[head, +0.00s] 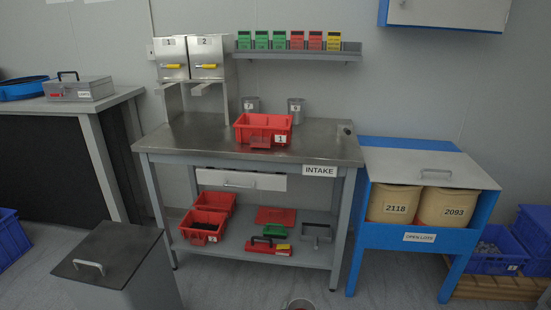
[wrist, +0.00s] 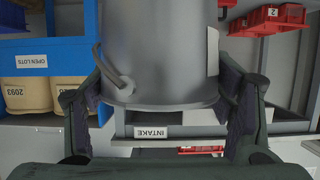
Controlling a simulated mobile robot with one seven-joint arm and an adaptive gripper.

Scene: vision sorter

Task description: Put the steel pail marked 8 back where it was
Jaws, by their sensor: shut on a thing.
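A grey steel pail (wrist: 160,50) fills the middle of the wrist view, held between the two dark fingers of my gripper (wrist: 163,92). A wire handle hangs at its left side, and a white label shows edge-on at its right, so its number cannot be read. A round pail rim (head: 299,304) at the bottom edge of the head view looks like the same pail, low in front of the bench. Two other steel pails, a left one (head: 251,103) and a right one (head: 296,106), stand upright at the back of the steel bench (head: 205,135); their numbers are too small to read surely.
A red bin marked 1 (head: 263,131) stands on the bench before the pails. Dispensers marked 1 and 2 (head: 189,58) are at the back left. The blue OPEN LOTS stand (head: 420,240) is to the right; a lidded grey bin (head: 115,265) is at front left.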

